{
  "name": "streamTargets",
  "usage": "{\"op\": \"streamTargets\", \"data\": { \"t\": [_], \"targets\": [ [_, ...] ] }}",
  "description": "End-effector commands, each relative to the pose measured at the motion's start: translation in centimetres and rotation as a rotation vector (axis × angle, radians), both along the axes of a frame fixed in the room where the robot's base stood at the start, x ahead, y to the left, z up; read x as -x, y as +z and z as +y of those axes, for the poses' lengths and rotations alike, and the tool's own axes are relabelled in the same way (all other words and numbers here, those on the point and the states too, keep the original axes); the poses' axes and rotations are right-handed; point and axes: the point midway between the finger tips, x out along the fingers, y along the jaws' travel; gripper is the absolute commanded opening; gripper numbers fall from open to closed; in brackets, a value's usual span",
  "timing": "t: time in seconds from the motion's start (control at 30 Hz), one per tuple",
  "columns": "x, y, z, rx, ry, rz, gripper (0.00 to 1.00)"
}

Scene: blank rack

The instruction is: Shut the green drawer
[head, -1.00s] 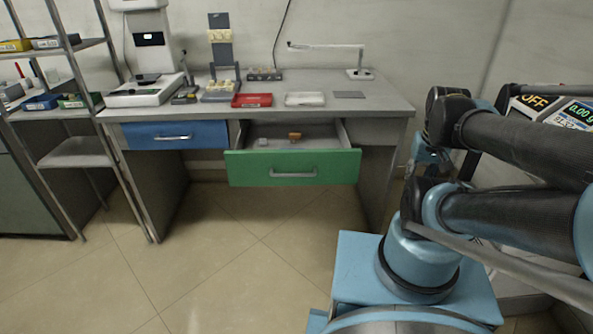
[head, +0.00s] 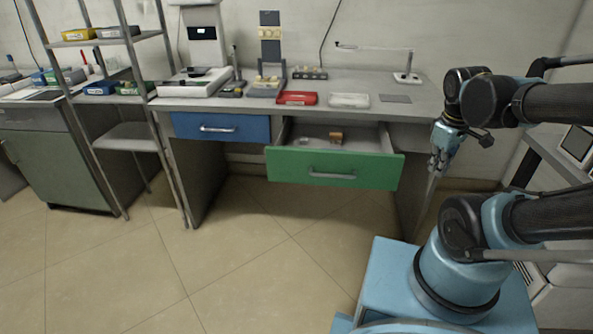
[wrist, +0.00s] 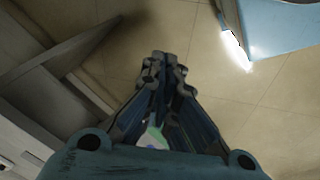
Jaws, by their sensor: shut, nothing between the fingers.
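The green drawer (head: 333,167) is pulled out from under the grey workbench, with a grey bar handle (head: 331,176) on its front. Inside it lie a small orange-brown block (head: 336,137) and a small pale item (head: 303,141). My gripper (head: 434,173) hangs to the right of the drawer front, pointing down and apart from it. In the wrist view my gripper (wrist: 165,60) is shut and empty, with floor beyond the fingertips. The drawer cannot be made out in the wrist view.
A shut blue drawer (head: 221,127) sits left of the green one. The workbench top (head: 420,103) holds a red tray (head: 297,98), a white tray (head: 348,100), a lamp and instruments. A metal shelf rack (head: 128,136) stands at the left. The floor before the drawers is clear.

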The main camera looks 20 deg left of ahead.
Motion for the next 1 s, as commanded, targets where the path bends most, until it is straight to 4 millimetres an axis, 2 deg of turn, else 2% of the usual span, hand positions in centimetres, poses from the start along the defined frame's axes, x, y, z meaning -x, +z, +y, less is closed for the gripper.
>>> {"op": "streamTargets", "data": {
  "t": [0.3,0.53,0.77,1.0],
  "targets": [
    [-1.8,1.5,6.5,0.108,0.49,-0.009,0.0],
    [-2.1,2.1,11.9,0.188,0.836,-0.02,0.0],
    [-1.3,2.5,17.8,0.272,1.181,-0.039,0.0],
    [0.9,2.5,24.2,0.368,1.538,-0.064,0.0]
  ]
}}
